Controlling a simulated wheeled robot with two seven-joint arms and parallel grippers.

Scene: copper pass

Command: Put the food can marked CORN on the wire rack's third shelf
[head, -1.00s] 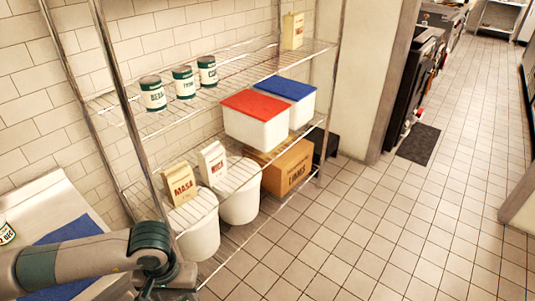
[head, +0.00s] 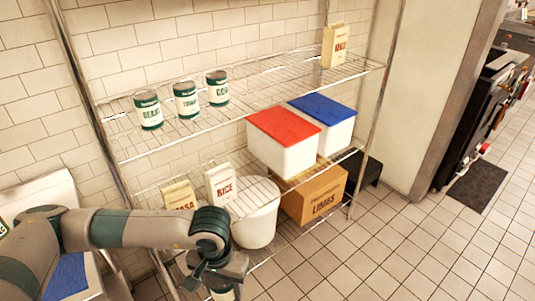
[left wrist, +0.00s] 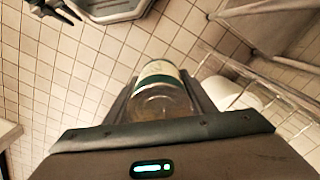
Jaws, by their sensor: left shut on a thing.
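My left gripper (head: 222,287) is low in the head view, in front of the wire rack (head: 250,96). It is shut on a can; only a bit of the can (head: 222,295) shows under it. In the left wrist view the held can (left wrist: 160,88) sits between the fingers, with a green and pale label and a bare metal end. Its lettering cannot be read. On the rack's upper visible shelf stand a BEANS can (head: 148,112), a can beginning TOM (head: 186,102) and a can beginning CO (head: 217,90). A dark part, perhaps my right gripper (left wrist: 55,10), shows in the left wrist view.
A carton (head: 334,46) stands at that shelf's right end. Below are red-lidded (head: 284,140) and blue-lidded (head: 325,120) bins, a LIMES box (head: 314,195), a RICE carton (head: 221,184), another carton (head: 180,197) and a white tub (head: 256,215). The upper shelf's middle is clear.

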